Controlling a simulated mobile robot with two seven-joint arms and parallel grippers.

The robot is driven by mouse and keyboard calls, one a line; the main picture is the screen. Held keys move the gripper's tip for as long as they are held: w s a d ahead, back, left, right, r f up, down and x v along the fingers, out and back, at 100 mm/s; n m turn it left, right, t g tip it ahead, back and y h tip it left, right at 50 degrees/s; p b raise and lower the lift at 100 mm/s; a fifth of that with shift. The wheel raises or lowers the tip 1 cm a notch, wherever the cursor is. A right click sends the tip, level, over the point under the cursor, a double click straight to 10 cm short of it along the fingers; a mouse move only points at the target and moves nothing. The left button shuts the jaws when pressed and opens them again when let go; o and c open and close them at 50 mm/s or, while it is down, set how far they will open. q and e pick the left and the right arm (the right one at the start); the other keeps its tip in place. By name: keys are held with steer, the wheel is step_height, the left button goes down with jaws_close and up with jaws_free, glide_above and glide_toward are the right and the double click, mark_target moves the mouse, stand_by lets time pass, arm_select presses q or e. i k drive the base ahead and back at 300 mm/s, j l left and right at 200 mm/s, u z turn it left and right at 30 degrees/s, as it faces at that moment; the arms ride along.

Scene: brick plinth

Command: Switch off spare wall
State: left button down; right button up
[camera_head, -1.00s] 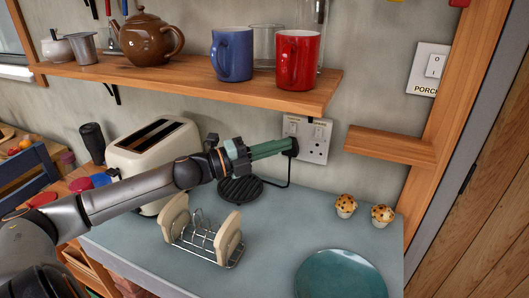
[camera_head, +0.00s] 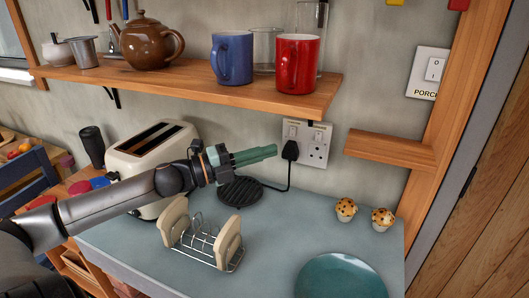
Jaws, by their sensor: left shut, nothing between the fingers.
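A white double wall socket (camera_head: 316,143) with two small switches is on the wall below the wooden shelf. A black plug (camera_head: 290,150) sits in its left outlet, with a black cord hanging down; the right outlet is empty. The switch positions are too small to tell. My left gripper (camera_head: 274,151), with green fingers, is shut and empty, just left of the plug and pointing at it. A small gap seems to show between them. My right gripper is not in view.
A toaster (camera_head: 150,160), a toast rack (camera_head: 204,240), two muffins (camera_head: 346,210) and a teal plate (camera_head: 341,278) stand on the worktop (camera_head: 275,235). The shelf (camera_head: 200,86) with mugs overhangs the socket. A porch switch (camera_head: 428,73) is at upper right.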

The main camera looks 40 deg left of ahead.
mark_target(319, 134)
steer(key=k, duration=1)
